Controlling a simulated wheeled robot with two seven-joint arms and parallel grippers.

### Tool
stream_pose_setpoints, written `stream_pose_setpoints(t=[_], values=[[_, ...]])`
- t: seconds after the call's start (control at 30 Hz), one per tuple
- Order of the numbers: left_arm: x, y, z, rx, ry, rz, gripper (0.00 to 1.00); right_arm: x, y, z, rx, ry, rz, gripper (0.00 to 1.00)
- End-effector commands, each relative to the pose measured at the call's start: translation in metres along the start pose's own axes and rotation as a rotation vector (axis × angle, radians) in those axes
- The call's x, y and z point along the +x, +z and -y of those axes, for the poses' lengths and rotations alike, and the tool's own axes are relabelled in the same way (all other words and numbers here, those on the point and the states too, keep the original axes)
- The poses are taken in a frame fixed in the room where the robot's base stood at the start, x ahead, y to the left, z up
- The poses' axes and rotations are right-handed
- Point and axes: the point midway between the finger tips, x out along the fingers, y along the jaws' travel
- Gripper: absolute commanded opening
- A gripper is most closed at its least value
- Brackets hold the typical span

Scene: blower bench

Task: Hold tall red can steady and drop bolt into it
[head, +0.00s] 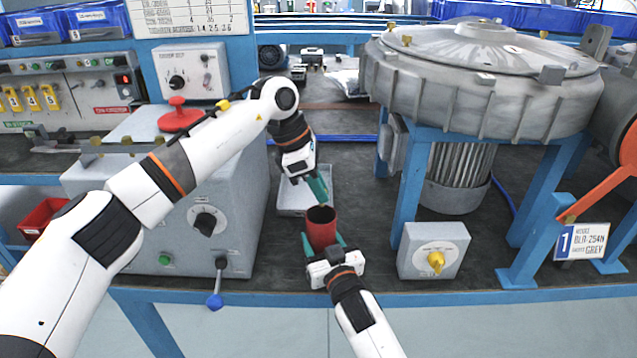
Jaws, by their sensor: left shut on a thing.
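The tall red can (321,232) stands upright near the front of the bench, its dark open mouth facing up. My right gripper (323,244) comes from the front, with one green finger on each side of the can, closed around its lower part. My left gripper (321,198) reaches in from behind the can and points down, its green fingertips just above the can's mouth. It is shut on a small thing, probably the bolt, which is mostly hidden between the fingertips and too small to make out.
A pale tray (291,207) lies just behind the can. A grey control box (218,222) with knobs and a blue-tipped lever is to the left. A small box with a yellow knob (433,251) and the large blower (480,85) on its blue stand are to the right.

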Motion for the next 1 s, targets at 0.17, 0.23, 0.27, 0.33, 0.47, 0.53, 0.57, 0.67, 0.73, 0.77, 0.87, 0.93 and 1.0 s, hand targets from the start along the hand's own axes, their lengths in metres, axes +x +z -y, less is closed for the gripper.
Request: stream_pose_setpoints(t=[0.17,0.23,0.27,0.33,0.47,0.53,0.57,0.67,0.73,0.77,0.87,0.93,1.0], values=[[0.0,0.0,0.0,0.0,0.0,0.0,0.0,0.0,-0.001,0.0,0.0,0.0,-0.001,0.3],[0.0,0.0,0.0,0.0,0.0,0.0,0.24,0.0,-0.001,0.0,0.0,0.0,-0.001,0.3],[0.0,0.0,0.0,0.0,0.0,0.0,0.29,0.0,-0.001,0.0,0.0,0.0,-0.001,0.3],[0.0,0.0,0.0,0.0,0.0,0.0,0.4,0.0,-0.001,0.0,0.0,0.0,-0.001,0.3],[0.0,0.0,0.0,0.0,0.0,0.0,0.4,0.0,-0.001,0.0,0.0,0.0,-0.001,0.3],[0.0,0.0,0.0,0.0,0.0,0.0,0.4,0.0,-0.001,0.0,0.0,0.0,-0.001,0.3],[0.0,0.0,0.0,0.0,0.0,0.0,0.4,0.0,-0.001,0.0,0.0,0.0,-0.001,0.3],[-0.003,0.0,0.0,0.0,-0.001,0.0,0.4,0.0,-0.001,0.0,0.0,0.0,-0.001,0.3],[-0.01,0.0,0.001,-0.001,-0.002,-0.001,0.4,0.0,-0.001,0.0,0.0,0.0,-0.001,0.3],[-0.014,0.0,0.001,-0.001,-0.002,-0.001,0.4,0.0,-0.001,0.0,0.0,0.0,-0.001,0.3],[-0.033,0.0,0.001,-0.001,-0.004,-0.001,0.4,0.0,-0.001,0.0,0.0,0.0,-0.001,0.3],[-0.048,0.0,0.001,-0.001,-0.004,-0.002,0.4,0.0,-0.001,0.0,0.0,0.0,-0.001,0.3],[-0.064,0.0,0.001,-0.001,-0.005,-0.002,0.4,0.0,-0.001,0.0,0.0,0.0,-0.001,0.3]])
